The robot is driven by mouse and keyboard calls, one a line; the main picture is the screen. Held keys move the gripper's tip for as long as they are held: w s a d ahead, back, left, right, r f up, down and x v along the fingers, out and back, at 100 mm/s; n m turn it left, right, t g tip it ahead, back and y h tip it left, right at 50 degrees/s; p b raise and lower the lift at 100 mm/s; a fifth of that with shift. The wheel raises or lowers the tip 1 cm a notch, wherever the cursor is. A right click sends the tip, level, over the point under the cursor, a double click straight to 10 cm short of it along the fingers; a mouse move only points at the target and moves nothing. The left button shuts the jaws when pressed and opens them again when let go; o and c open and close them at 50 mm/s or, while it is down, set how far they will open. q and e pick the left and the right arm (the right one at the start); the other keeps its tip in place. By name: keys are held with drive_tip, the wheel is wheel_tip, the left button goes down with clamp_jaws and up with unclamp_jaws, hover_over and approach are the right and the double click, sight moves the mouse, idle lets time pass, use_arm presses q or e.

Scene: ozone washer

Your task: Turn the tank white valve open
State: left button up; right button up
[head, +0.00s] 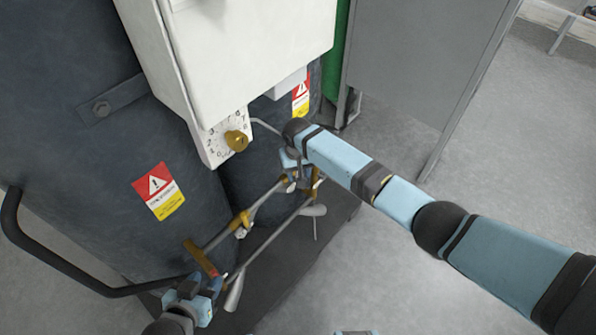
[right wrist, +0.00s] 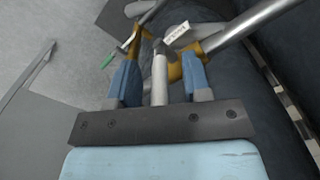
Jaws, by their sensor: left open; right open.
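Metal pipes with brass fittings (head: 241,222) run in front of the dark tanks. In the right wrist view, a whitish valve handle (right wrist: 160,80) stands between the two blue fingers of my right gripper (right wrist: 159,78). Those fingers are apart, with gaps on both sides of the handle. In the head view my right gripper (head: 298,178) is at the far end of the pipes, and its fingertips are hard to make out. My left gripper (head: 203,292) is open beside the near end of the pipes, below a brass fitting with a red part (head: 207,266).
Dark tanks (head: 60,110) stand at the left with warning labels. A white box (head: 240,45) with a dial and brass knob (head: 236,140) hangs above the pipes. A black curved rail (head: 50,262) is at the left. A grey cabinet (head: 420,60) stands behind. Floor at the right is clear.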

use_arm(q)
drive_tip(key=shift+d, duration=0.2)
use_arm(e)
clamp_jaws()
use_arm(q)
drive_tip(key=shift+r, duration=0.15)
use_arm(e)
drive_tip(key=shift+w, duration=0.1)
drive_tip(key=shift+w+d+g+y, duration=0.15)
drive_tip(key=shift+d+g+y, duration=0.05)
drive_tip(key=shift+g+y, duration=0.4)
use_arm(q)
drive_tip(key=f+b, duration=0.2)
drive_tip(key=b, duration=0.2)
drive_tip(key=shift+w+b, duration=0.15)
drive_tip(key=shift+b, duration=0.15)
use_arm(e)
drive_tip(key=g+y, duration=0.1)
drive_tip(key=w+d+g+y, duration=0.1)
drive_tip(key=f+g+y, duration=0.1)
drive_tip(key=shift+w+d+g+y, duration=0.25)
drive_tip(key=shift+d+g+y, duration=0.05)
drive_tip(key=shift+g+y, duration=0.1)
unclamp_jaws()
